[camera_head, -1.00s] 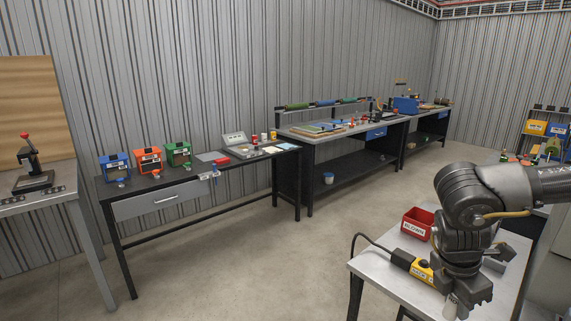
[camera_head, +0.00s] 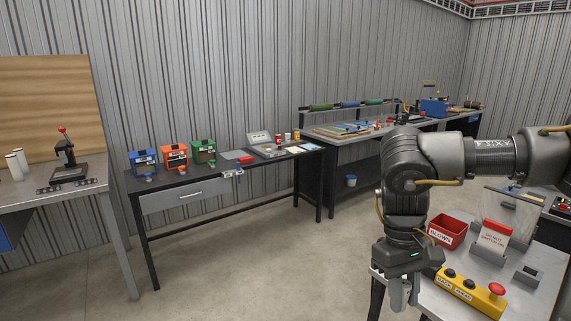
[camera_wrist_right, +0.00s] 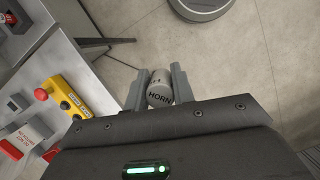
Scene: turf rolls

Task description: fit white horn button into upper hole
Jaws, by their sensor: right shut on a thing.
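My right gripper (camera_head: 401,294) points down beside the left edge of the metal table. In the right wrist view my right gripper (camera_wrist_right: 158,76) is shut on the white horn button (camera_wrist_right: 159,91), a pale cylinder marked HORN, held between its two fingers over the floor. A yellow control box (camera_head: 482,300) lies on the table, to the right of the gripper and apart from it. It has dark round spots and a red mushroom button (camera_head: 497,289). The box also shows in the right wrist view (camera_wrist_right: 59,87). I cannot tell which dark spot is the upper hole. My left gripper is out of view.
The metal table (camera_head: 440,305) also holds a red labelled bin (camera_head: 447,233), a red-and-white sign (camera_head: 494,238) and a small grey block (camera_head: 527,274). A dark bench (camera_head: 225,185) with coloured boxes stands by the wall. Open floor lies left of the table.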

